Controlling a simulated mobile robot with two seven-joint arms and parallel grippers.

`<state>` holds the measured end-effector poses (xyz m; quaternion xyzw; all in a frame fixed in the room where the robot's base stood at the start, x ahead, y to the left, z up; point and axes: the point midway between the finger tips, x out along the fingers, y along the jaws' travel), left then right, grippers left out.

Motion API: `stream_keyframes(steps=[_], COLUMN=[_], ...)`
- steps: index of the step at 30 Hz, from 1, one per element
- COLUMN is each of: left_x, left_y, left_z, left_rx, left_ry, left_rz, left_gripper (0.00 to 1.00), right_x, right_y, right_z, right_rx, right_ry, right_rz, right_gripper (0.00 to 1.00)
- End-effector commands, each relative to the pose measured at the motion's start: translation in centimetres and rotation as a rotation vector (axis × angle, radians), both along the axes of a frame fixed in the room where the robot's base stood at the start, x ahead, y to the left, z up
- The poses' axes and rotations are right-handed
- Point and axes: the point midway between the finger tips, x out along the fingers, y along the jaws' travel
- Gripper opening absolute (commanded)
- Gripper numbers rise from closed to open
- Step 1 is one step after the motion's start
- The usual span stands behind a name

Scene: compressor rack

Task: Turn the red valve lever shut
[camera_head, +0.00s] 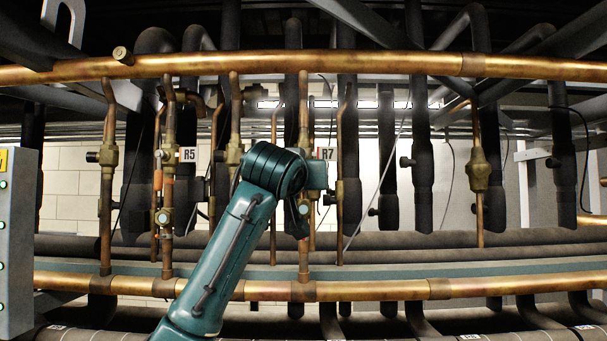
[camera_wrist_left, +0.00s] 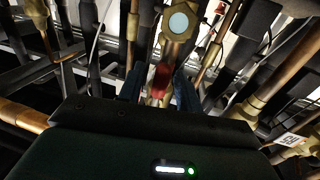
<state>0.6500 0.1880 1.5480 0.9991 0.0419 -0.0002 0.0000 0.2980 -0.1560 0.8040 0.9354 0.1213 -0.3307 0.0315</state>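The red valve lever (camera_wrist_left: 162,76) shows in the left wrist view, just below a brass valve with a pale round cap (camera_wrist_left: 179,24). My left gripper (camera_wrist_left: 159,88) has one dark finger on each side of the lever. The fingers are apart, with what looks like a narrow gap to the red on each side. In the head view my teal left arm reaches up to the pipes near the R7 label, and its gripper (camera_head: 317,176) hides the lever there. My right gripper is in neither view.
Copper header pipes run across above (camera_head: 390,64) and below (camera_head: 380,289). Upright copper pipes with brass valves stand close on both sides, including one by the R5 label (camera_head: 188,154) with an orange-red part (camera_head: 158,180). A grey panel (camera_head: 17,240) stands at the left edge.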

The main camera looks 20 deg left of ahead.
Motion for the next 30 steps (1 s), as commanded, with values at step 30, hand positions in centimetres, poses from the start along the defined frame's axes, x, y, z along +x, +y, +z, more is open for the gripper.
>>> stream_keyframes(steps=[30], left_x=[-0.01], left_y=[0.00], left_z=[0.00], left_rx=[0.000], left_ry=[0.000], left_rz=[0.000], left_gripper=[0.00], right_x=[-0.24], right_y=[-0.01], right_z=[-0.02], right_rx=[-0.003], right_ry=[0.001], right_rz=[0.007], right_gripper=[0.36])
